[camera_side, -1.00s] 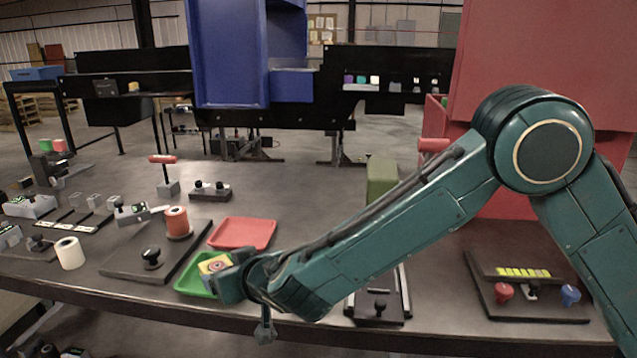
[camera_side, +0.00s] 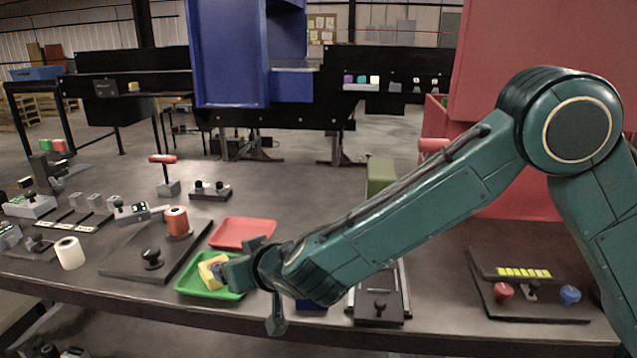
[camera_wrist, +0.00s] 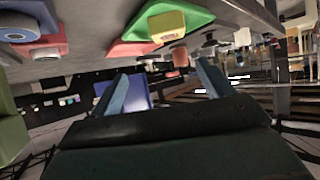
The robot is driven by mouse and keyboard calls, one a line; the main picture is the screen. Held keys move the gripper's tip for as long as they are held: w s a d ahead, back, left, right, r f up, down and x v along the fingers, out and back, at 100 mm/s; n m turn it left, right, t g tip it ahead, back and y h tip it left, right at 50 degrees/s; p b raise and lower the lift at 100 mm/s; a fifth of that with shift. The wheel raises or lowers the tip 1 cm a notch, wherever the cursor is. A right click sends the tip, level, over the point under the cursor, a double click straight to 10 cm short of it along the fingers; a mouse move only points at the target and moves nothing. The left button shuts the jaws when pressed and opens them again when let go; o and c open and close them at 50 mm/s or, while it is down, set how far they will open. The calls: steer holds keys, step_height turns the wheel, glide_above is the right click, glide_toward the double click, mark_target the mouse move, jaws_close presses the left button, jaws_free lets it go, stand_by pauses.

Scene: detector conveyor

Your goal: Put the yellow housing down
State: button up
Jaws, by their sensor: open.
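The yellow housing (camera_side: 210,270) rests in the green tray (camera_side: 190,288) near the table's front edge in the side view. My gripper (camera_side: 226,268) is just right of the housing in the side view, overlapping the tray. In the wrist view its two blue fingers (camera_wrist: 160,82) are spread apart with nothing between them, and the housing lies apart from them.
A red tray (camera_side: 243,234) sits just behind the green tray. An orange spool (camera_side: 177,222) and a black knob (camera_side: 152,258) stand to the left on a dark plate. A green block (camera_side: 381,178) stands behind my arm. The table's front edge is close.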

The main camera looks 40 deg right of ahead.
steer(key=s+d+r+g, duration=0.1)
steer(key=s+d+r, duration=0.3)
steer(key=d, duration=0.3)
steer(key=s+d+r+m+g, duration=0.1)
steer(key=s+d+r, duration=0.25)
steer(key=d, duration=0.25)
steer(key=s+d+r+g, duration=0.2)
steer(key=s+d+r, duration=0.25)
steer(key=d, duration=0.25)
steer(key=s+d+g, duration=0.1)
steer(key=s+d, duration=0.2)
steer(key=s, duration=0.8)
steer(key=s+d+f+n+g, duration=0.1)
steer(key=s+d, duration=0.3)
steer(key=s, duration=0.8)
steer(key=shift+f, duration=0.15)
steer(key=shift+d, duration=0.1)
